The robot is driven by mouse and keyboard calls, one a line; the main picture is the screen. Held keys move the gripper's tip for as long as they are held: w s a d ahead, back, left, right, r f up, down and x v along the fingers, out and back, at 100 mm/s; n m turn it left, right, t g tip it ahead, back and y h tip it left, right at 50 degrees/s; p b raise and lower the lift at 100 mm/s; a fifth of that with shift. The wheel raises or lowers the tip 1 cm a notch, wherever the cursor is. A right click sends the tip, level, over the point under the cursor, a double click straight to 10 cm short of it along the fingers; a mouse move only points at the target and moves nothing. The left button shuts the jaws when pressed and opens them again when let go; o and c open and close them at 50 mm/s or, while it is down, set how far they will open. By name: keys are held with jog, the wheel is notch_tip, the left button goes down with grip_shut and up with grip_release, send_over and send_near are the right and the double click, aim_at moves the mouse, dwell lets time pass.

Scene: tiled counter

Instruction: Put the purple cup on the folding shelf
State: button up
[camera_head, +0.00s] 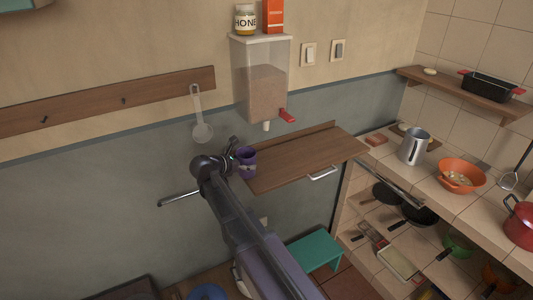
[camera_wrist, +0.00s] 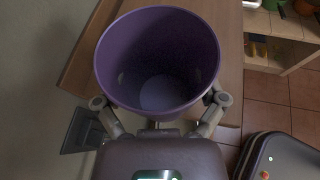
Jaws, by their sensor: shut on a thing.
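The purple cup (camera_head: 248,168) is upright in my gripper (camera_head: 238,156) at the left end of the brown wooden folding shelf (camera_head: 305,160). In the wrist view the cup (camera_wrist: 157,75) is seen from above, open and empty, with a gripper finger on each side. My gripper (camera_wrist: 160,108) is shut on it. The shelf (camera_wrist: 231,60) lies behind and below the cup in that view. Whether the cup's base touches the shelf is hidden. The visible shelf top is bare.
A grain dispenser (camera_head: 262,80) with a red tap hangs above the shelf's back edge. A ladle (camera_head: 201,120) hangs on the wall to the left. A tiled counter (camera_head: 448,200) with a metal pitcher (camera_head: 414,148) and orange bowl (camera_head: 461,174) stands right. A green stool (camera_head: 315,250) is below.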

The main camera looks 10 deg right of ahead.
jog(key=w+d, duration=0.2)
jog(key=d, duration=0.1)
jog(key=w+d, duration=0.1)
jog(key=shift+w+d, duration=0.1)
jog(key=shift+d, duration=0.3)
jog(key=shift+d, duration=0.1)
jog(key=w+d, duration=0.2)
jog(key=d, duration=0.1)
jog(key=shift+w, duration=0.1)
jog(key=shift+f+b, duration=0.3)
jog(key=shift+f, duration=0.05)
jog(key=shift+f, duration=0.15)
jog(key=o, duration=0.7)
jog(key=shift+r, duration=0.2)
